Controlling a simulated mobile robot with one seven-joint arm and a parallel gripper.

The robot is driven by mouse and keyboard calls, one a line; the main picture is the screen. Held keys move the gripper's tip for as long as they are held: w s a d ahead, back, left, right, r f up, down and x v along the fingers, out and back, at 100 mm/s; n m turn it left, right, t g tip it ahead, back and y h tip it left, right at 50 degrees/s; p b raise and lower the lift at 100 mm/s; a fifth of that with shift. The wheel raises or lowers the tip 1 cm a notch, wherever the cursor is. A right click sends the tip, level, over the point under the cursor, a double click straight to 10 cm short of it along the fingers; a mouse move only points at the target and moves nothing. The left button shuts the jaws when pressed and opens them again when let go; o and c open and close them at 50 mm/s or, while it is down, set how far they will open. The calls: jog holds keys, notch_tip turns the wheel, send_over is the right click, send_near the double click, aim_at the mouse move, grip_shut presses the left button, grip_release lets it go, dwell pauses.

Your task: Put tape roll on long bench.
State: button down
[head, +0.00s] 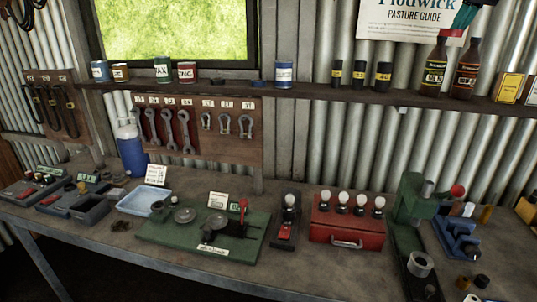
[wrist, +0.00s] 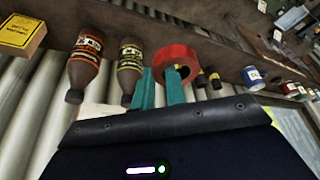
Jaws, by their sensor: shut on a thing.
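The tape roll is a red ring (wrist: 188,52) in the wrist view, held at the tips of my gripper (wrist: 161,73). One teal finger reaches to the roll's hole and the other is outside its rim, so my gripper is shut on its wall. In the head view my gripper (head: 466,16) is at the top right edge, in front of the poster and above the shelf bottles; only a sliver of red shows there. The long bench (head: 325,268) is the grey worktop across the lower head view, well below my gripper.
The bench carries a green plate (head: 160,236), a red box (head: 345,225), a green press (head: 410,200) and blue trays. Bare bench shows in front of the red box.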

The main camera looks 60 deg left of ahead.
jog(key=s+a, duration=0.8)
jog(key=s, duration=0.5)
jog(key=s+a+f, duration=0.5)
jog(key=a+f, duration=0.2)
jog(key=f, duration=0.4)
jog(key=s+a+f+n, duration=0.1)
jog(key=s+a+f, duration=0.45)
jog(key=f, duration=0.55)
jog(key=s+a+f, duration=0.5)
jog(key=a+f, duration=0.2)
jog(key=f, duration=0.4)
jog(key=m, duration=0.3)
send_over(332, 192)
jog(key=s+d, duration=0.4)
notch_tip(332, 192, down, 21)
jog(key=shift+s+a+f+t, duration=0.15)
jog(key=shift+t, duration=0.15)
jog(key=shift+f, duration=0.1)
notch_tip(332, 192, down, 10)
jog(key=shift+r, duration=0.15)
